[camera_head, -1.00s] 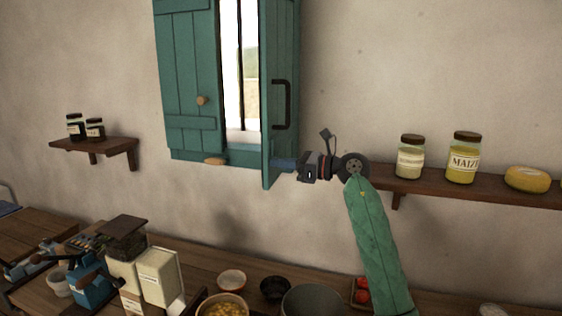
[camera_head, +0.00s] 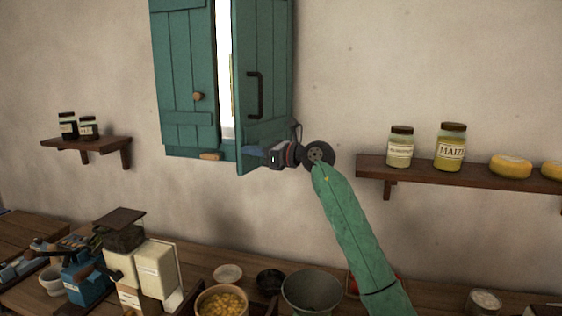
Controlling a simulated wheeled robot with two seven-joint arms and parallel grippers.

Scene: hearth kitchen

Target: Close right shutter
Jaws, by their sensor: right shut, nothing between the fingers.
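The right shutter (camera_head: 264,60) is a teal wooden panel with a dark vertical bar handle. It stands partly open, with a narrow bright strip of window (camera_head: 224,75) between it and the left shutter. The left shutter (camera_head: 184,75) lies flat in the frame and has a small wooden knob. My right gripper (camera_head: 254,152) is shut and empty at the lower part of the right shutter, below its handle. It appears to touch the panel's outer face. My left gripper is out of view.
A shelf (camera_head: 470,181) with jars and yellow rounds is on the wall to the right. A small shelf (camera_head: 80,144) with two dark jars is at left. The counter below holds a grinder, canisters, a bowl of yellow pieces (camera_head: 222,302) and a metal pot (camera_head: 311,291).

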